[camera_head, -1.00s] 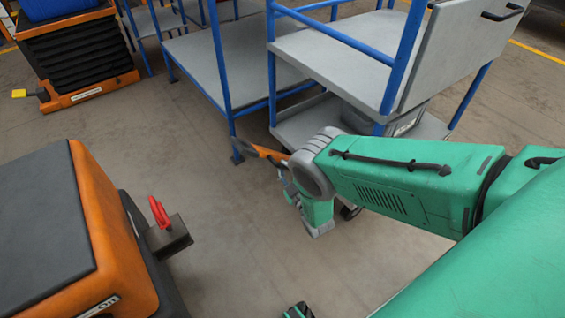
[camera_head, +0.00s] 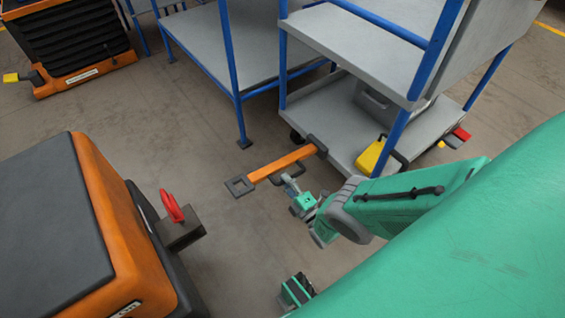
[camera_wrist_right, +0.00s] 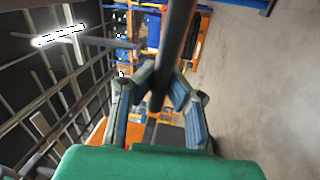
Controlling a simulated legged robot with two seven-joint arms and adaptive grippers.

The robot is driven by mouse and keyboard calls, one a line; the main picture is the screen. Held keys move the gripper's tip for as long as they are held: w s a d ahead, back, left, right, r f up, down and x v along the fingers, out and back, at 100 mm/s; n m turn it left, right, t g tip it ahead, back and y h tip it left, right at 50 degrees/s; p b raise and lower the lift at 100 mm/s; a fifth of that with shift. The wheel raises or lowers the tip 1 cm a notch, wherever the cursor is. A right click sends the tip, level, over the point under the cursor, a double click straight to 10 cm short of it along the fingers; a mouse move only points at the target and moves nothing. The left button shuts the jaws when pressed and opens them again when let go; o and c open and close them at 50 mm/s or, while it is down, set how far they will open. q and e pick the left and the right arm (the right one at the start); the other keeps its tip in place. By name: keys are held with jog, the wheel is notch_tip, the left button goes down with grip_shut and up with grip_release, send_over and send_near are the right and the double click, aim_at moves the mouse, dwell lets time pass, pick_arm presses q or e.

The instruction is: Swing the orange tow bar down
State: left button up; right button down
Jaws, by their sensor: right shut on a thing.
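The orange tow bar (camera_head: 283,165) reaches out from the low deck of the grey cart (camera_head: 330,120), with a dark square eye (camera_head: 239,186) at its free end. It is above the floor and looks close to level. My right gripper (camera_head: 290,182) is at the near side of the bar. In the right wrist view it (camera_wrist_right: 159,88) is shut on a dark bar (camera_wrist_right: 178,40) that runs between its fingers. The exact contact on the tow bar is small in the head view.
An orange and grey tug (camera_head: 110,225) stands at the left, its hitch (camera_head: 180,232) with a red handle (camera_head: 171,206) facing the tow bar. Bare floor lies between them. Blue-framed carts (camera_head: 210,55) stand behind. A yellow part (camera_head: 371,156) shows at the cart's deck.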

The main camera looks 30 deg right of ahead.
jog(key=shift+s+a+f, duration=0.1)
jog(key=shift+s+f, duration=0.1)
jog(key=shift+f, duration=0.1)
jog(key=shift+a, duration=0.1)
jog(key=c, duration=1.5)
grip_release()
jog(key=shift+c, duration=0.2)
jog(key=shift+r, duration=0.15)
jog(key=shift+w, duration=0.15)
jog(key=s+f, duration=0.2)
jog(key=s, duration=1)
jog(key=shift+d+f, duration=0.3)
jog(key=shift+d, duration=0.15)
